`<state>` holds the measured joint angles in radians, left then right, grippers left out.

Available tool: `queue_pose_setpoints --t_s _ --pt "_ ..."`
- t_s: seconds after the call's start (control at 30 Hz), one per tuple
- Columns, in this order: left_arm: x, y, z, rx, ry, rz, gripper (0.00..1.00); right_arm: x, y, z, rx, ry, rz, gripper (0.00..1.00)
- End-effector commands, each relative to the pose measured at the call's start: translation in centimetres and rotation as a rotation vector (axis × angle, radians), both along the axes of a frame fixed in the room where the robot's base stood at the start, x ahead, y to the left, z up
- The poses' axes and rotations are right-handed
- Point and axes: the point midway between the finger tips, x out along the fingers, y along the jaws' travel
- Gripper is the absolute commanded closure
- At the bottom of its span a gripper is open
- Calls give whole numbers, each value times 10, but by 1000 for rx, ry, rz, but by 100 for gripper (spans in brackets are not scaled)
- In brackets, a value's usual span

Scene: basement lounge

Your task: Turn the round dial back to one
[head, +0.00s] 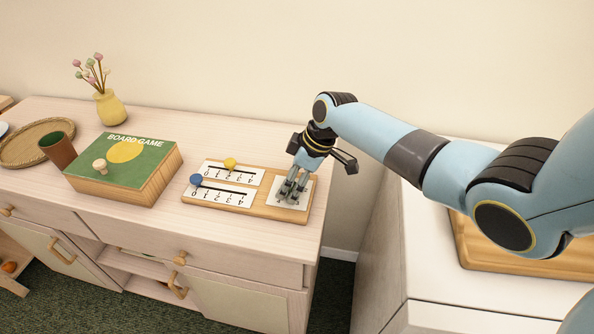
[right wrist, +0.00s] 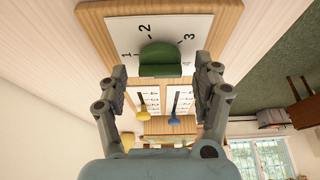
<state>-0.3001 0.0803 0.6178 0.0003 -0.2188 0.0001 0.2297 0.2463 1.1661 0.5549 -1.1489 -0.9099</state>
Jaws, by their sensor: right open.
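The round dial (right wrist: 160,58) is a green knob on a white plate (right wrist: 190,25) with the numbers 1, 2 and 3 around it. It sits at the right end of a wooden board (head: 260,209) on the light wood cabinet. In the head view my right gripper hides the knob. My right gripper (head: 291,188) points down over the plate, open. In the right wrist view its fingers (right wrist: 161,72) stand on either side of the knob with gaps showing. I cannot tell which number the dial points to. My left gripper is not in view.
Two sliders with a yellow knob (head: 230,164) and a blue knob (head: 196,180) share the board, left of the gripper. A board game box (head: 150,185), brown cup (head: 58,150), wicker tray (head: 20,160) and yellow vase (head: 110,107) stand further left.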

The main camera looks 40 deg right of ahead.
Motion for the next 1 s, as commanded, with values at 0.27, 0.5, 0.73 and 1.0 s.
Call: queue_pose_setpoints --t_s 0.27,0.5,0.73,1.0 --pt "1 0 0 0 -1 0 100 -14 -14 46 -5 -3 3 33" --pt "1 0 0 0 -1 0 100 -28 -26 90 -4 -2 2 33" --pt "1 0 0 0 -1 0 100 -33 -29 107 -1 0 2 33" --pt "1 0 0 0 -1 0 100 -34 -29 107 -1 0 2 33"
